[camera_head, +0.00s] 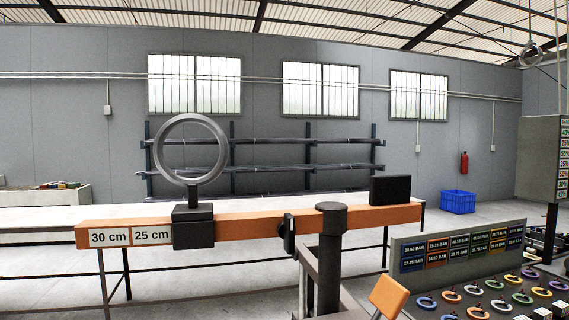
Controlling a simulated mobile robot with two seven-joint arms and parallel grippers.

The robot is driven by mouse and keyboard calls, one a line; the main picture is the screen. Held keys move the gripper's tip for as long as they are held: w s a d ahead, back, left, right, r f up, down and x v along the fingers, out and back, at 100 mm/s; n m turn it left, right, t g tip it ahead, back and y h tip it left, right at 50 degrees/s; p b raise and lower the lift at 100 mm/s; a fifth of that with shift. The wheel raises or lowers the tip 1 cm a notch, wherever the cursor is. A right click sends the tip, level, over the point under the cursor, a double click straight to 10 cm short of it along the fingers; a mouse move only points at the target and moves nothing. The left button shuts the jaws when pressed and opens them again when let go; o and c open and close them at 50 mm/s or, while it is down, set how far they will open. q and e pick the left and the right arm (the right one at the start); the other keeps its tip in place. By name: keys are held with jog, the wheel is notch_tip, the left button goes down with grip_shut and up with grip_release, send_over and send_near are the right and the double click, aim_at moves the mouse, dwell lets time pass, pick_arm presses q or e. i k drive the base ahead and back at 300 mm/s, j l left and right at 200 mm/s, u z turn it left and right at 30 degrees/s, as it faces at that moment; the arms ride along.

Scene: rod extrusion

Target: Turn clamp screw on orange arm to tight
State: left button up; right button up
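The orange arm (262,226) is a horizontal bar across the middle of the head view, with "30 cm" and "25 cm" labels at its left end. A dark knob-like piece (288,234), which looks like the clamp screw, sits on its near side. I cannot tell whether it is tight. A dark block (193,227) on the bar carries an upright grey ring (190,149). A dark round post (330,262) meets the bar right of the knob. Neither of my grippers shows.
A long pale table (45,221) runs behind the arm.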

aim_at(286, 229)
jog(key=k+j+z, duration=0.1)
jog(key=j+z, duration=0.25)
jog(key=k+j+z, duration=0.1)
jog(key=j+z, duration=0.25)
jog(key=j, duration=0.15)
jog(key=k+l, duration=0.1)
jog(key=i+j, duration=0.1)
